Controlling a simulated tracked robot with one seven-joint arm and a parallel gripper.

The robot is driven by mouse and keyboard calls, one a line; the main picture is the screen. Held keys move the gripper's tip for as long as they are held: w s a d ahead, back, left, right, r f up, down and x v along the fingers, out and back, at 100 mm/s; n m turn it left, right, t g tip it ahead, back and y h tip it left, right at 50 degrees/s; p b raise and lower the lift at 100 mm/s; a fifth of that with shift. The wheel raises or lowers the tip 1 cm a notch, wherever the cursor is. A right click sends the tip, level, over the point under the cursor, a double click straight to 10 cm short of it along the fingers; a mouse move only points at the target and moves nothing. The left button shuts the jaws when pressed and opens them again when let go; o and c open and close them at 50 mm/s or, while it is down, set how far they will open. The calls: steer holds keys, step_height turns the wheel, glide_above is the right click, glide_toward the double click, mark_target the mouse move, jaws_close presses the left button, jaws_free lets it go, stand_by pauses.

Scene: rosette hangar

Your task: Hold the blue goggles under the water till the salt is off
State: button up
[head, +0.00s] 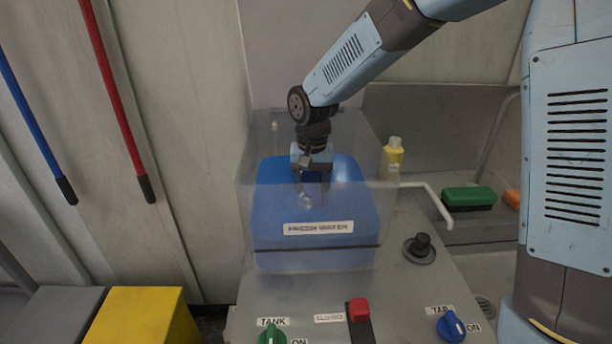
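My gripper (312,187) points down at the blue tank labelled "FRESH WATER" (273,205), seen through a clear cover (250,165). The fingers show dimly, and I cannot tell whether they are open or shut on something. I cannot make out the blue goggles anywhere. A pale bent pipe (431,190) stands right of the tank. No running water can be made out. A blue knob (451,327) is marked "TAP" and "ON", and a green knob (271,335) is marked "TANK" and "ON".
A red-topped lever (359,310) sits beside a "CLOSED" label. A black knob (421,246), yellow bottle (393,160), green brush or block (468,198) and orange item (511,198) are to the right. A yellow box (142,315) stands lower left, with red and blue poles above.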

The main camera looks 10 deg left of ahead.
mark_target(312, 178)
steer(key=shift+f, duration=2.85)
steer(key=shift+r, duration=0.1)
step_height(312, 178, up, 26)
stand_by(2.4)
stand_by(1.6)
